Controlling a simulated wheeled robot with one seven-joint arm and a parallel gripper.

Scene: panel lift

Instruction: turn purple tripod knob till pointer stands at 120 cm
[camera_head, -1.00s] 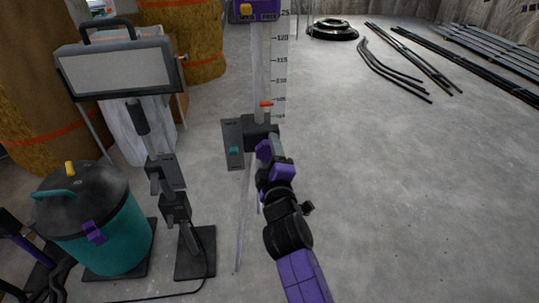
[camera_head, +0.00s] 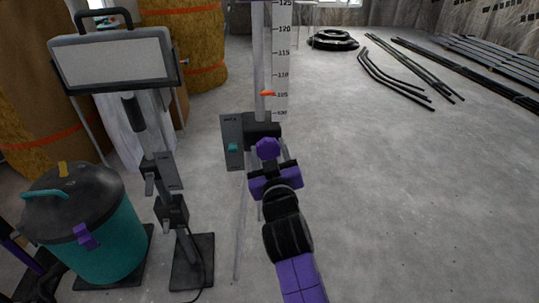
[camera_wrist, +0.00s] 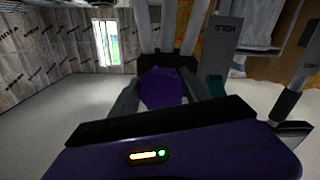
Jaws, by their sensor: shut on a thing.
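The purple knob (camera_head: 267,149) sits on a dark block on the tripod (camera_head: 259,60). It also shows in the wrist view (camera_wrist: 160,88), between my two fingers. My gripper (camera_head: 271,160) is shut on the knob, with one finger on each side; the wrist view shows it too (camera_wrist: 165,95). The orange pointer (camera_head: 268,94) stands at about the 105 mark on the white scale (camera_head: 282,60). The 120 mark is higher up the scale. The scale's top is cut off by the picture's edge.
A grey plate (camera_head: 232,143) with a teal switch is left of the knob; it reads HOLD in the wrist view (camera_wrist: 228,35). A lamp on a stand (camera_head: 115,66) and a teal bin (camera_head: 95,240) stand at left.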

